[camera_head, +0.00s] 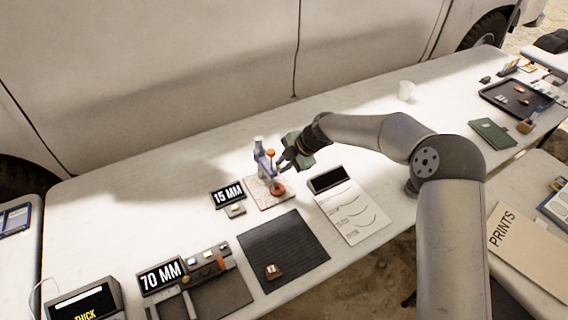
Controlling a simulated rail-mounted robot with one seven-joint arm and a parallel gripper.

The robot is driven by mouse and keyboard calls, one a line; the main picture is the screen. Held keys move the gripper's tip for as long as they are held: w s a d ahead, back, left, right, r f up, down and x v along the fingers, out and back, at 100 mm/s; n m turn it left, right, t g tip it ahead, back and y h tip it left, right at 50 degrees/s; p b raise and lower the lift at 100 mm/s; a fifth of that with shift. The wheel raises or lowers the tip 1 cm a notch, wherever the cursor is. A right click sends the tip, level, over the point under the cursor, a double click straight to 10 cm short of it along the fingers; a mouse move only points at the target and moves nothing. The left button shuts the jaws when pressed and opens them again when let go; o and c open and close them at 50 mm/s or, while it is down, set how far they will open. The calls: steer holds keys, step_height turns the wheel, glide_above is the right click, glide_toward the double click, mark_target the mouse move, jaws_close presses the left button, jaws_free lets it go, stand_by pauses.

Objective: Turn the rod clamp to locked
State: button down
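The rod clamp (261,158) stands upright on a small speckled base plate (261,194) at the middle of the long white table. It has a pale blue-grey post, an orange-red knob (271,152) at its upper right and a red round part (278,190) low at its front. My gripper (285,162) is just right of the clamp, close to the knob side. Its fingers are small and dark here, so I cannot tell whether they touch the clamp or how far apart they are. The clamp's lock state does not show clearly.
A "15 MM" sign (228,195) stands left of the base, and a dark ribbed mat (283,250) lies in front. A paper chart (352,215) lies to the right. A "70 MM" sign (162,276) is front left.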

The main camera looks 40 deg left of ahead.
steer(key=shift+w+a+r+m+g+h+p, duration=0.15)
steer(key=shift+g+h+p, duration=0.1)
steer(key=shift+h, duration=0.45)
steer(key=shift+a+f+m+g+h+p, duration=0.1)
steer(key=shift+a+g+h+p, duration=0.15)
steer(key=shift+h, duration=0.45)
steer(key=shift+w+a+r+m+g+h+p, duration=0.15)
steer(key=shift+g+h+p, duration=0.15)
steer(key=shift+h, duration=0.4)
steer(key=c, duration=1.4)
jaws_free()
steer(key=shift+d, duration=0.1)
steer(key=shift+o, duration=0.2)
steer(key=p+v, duration=0.7)
steer(key=v, duration=1)
steer(key=shift+r, duration=0.15)
